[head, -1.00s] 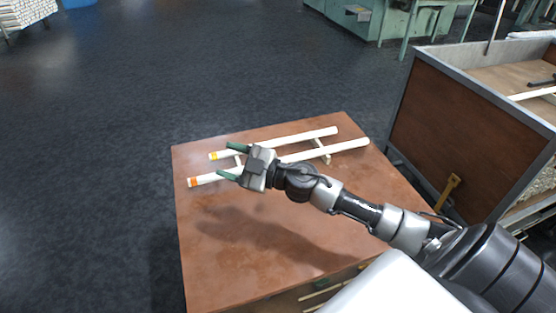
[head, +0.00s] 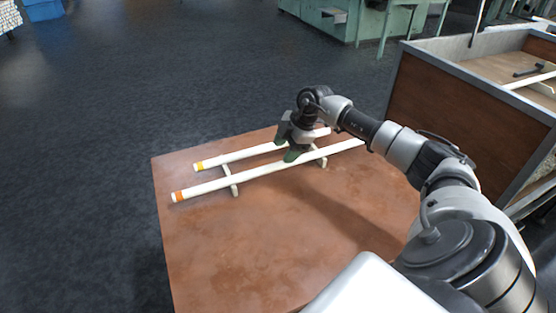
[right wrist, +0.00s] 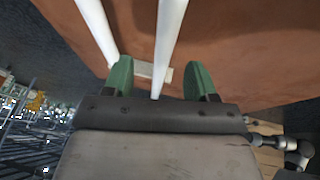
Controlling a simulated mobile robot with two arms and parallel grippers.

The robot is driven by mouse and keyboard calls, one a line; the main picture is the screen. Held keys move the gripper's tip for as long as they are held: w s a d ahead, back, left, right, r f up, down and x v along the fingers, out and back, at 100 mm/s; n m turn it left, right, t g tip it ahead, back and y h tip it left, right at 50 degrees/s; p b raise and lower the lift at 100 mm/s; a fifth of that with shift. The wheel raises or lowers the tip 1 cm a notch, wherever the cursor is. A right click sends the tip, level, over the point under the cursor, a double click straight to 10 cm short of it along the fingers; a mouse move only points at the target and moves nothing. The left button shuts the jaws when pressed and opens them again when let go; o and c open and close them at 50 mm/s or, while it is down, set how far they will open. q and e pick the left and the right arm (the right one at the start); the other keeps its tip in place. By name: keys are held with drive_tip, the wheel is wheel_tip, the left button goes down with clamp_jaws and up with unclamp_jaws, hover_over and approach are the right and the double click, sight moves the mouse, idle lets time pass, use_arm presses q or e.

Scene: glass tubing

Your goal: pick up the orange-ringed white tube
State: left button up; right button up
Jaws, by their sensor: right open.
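The orange-ringed white tube (head: 225,182) lies on two small supports on the brown table, nearer to me than the yellow-ringed white tube (head: 245,153). Its orange ring is at the left end. My right gripper (head: 287,147) points down over the tubes, right of their middle, partly hiding both. In the right wrist view my right gripper (right wrist: 158,64) is open, and a white tube (right wrist: 168,35) runs between its green fingers. By position this looks like the orange-ringed one; no ring shows there. The other tube (right wrist: 95,22) is outside the left finger. My left gripper is not in view.
The white supports (head: 233,186) hold the tubes above the table top (head: 240,250). The table's front and left areas are clear. A brown-walled crate (head: 460,115) with a grey rim stands close at the right. Green machinery is at the back.

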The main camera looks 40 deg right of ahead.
sight(277, 163)
drive_tip(key=x, duration=0.1)
drive_tip(key=b+x, duration=0.1)
drive_tip(key=x, duration=0.3)
drive_tip(key=shift+s+a+f, duration=0.1)
drive_tip(key=shift+s+a, duration=0.15)
drive_tip(key=shift+s, duration=0.05)
drive_tip(key=shift+w+f, duration=0.1)
drive_tip(key=shift+f, duration=0.15)
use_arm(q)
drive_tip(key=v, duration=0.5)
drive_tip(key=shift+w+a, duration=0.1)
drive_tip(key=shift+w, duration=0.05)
use_arm(e)
drive_tip(key=shift+c, duration=0.3)
drive_tip(key=c, duration=1)
